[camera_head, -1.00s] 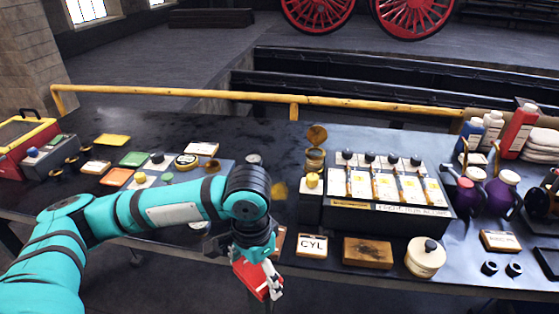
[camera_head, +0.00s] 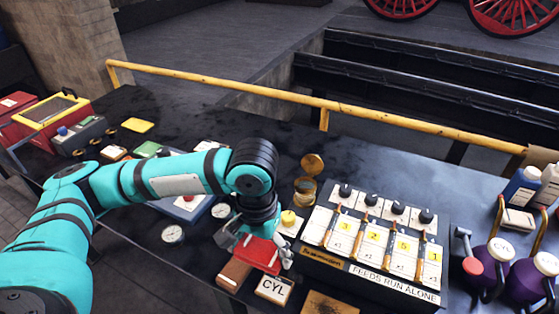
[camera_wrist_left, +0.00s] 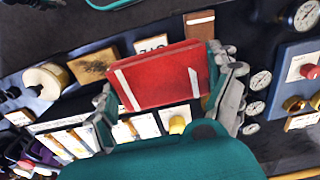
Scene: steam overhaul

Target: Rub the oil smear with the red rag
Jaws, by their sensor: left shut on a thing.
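My left gripper (camera_head: 257,249) is shut on the red rag (camera_head: 262,256), a flat folded red pad with pale stripes. In the left wrist view the rag (camera_wrist_left: 160,78) spans between the two fingers of my left gripper (camera_wrist_left: 163,80). The gripper holds it over the front part of the dark bench, just behind the CYL card (camera_head: 273,289). I cannot tell whether the rag touches the bench. I cannot make out the oil smear clearly now; the arm and gripper cover the bench where a yellowish patch showed earlier. My right gripper is not in view.
A feed box (camera_head: 372,262) with dials and numbered cards stands right of the gripper, with a yellow knob (camera_head: 289,218) close by. A brown block (camera_head: 234,273) lies in front. Gauges (camera_head: 172,234) lie left. A yellow rail (camera_head: 220,91) runs along the back.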

